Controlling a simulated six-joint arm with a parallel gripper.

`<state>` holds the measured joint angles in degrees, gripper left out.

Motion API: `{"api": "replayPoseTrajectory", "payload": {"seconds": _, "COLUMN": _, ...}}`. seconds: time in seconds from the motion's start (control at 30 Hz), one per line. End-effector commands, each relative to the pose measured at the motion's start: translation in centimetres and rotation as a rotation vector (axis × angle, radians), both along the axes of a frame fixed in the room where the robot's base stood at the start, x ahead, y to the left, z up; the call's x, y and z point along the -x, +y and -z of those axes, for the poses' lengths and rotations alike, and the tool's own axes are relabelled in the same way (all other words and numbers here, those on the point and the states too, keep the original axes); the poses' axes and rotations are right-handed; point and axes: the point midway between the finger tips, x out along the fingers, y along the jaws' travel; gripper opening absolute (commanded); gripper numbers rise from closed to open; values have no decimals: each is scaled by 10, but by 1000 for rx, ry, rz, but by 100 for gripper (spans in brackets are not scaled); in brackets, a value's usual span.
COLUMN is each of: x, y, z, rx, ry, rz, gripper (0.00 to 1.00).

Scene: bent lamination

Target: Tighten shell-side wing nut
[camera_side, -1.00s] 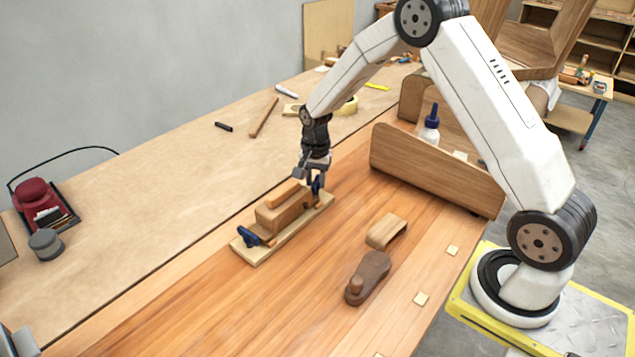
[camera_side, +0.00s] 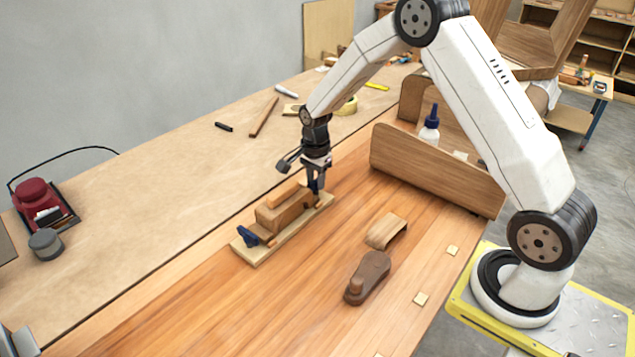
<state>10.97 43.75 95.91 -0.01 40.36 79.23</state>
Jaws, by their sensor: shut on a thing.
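A wooden bending form (camera_side: 284,213) is mounted on a pale base board (camera_side: 262,252) on the orange-brown bench. A blue clamp with a wing nut (camera_side: 247,236) is at the board's near-left end. My gripper (camera_side: 316,188) points down at the board's far-right end, shut on the blue wing nut there. The fingers hide most of that wing nut, and its thread cannot be made out.
A curved wooden piece (camera_side: 386,231) and a dark brown hand plane (camera_side: 368,278) lie right of the form. A wooden trough (camera_side: 435,172) with a blue-capped bottle (camera_side: 429,126) stands behind. The bench front is mostly clear.

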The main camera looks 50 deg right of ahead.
Motion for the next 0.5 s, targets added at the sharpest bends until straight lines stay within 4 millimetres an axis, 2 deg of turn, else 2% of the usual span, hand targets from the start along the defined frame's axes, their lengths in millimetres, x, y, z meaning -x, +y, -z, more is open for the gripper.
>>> {"api": "replayPoseTrajectory", "payload": {"seconds": 0.13, "x": 0, "y": 0, "z": 0, "rx": 0, "ry": -1, "rz": -2, "gripper": 0}}
{"api": "replayPoseTrajectory", "payload": {"seconds": 0.17, "x": 0, "y": 0, "z": 0, "rx": 0, "ry": -1, "rz": -2, "gripper": 40}}
{"api": "replayPoseTrajectory", "payload": {"seconds": 0.2, "x": 0, "y": 0, "z": 0, "rx": 0, "ry": -1, "rz": -2, "gripper": 52}}
{"api": "replayPoseTrajectory", "payload": {"seconds": 0.27, "x": 0, "y": 0, "z": 0, "rx": 0, "ry": -1, "rz": -2, "gripper": 69}}
{"api": "replayPoseTrajectory", "payload": {"seconds": 0.5, "x": 0, "y": 0, "z": 0, "rx": 0, "ry": 0, "rz": -3, "gripper": 69}}
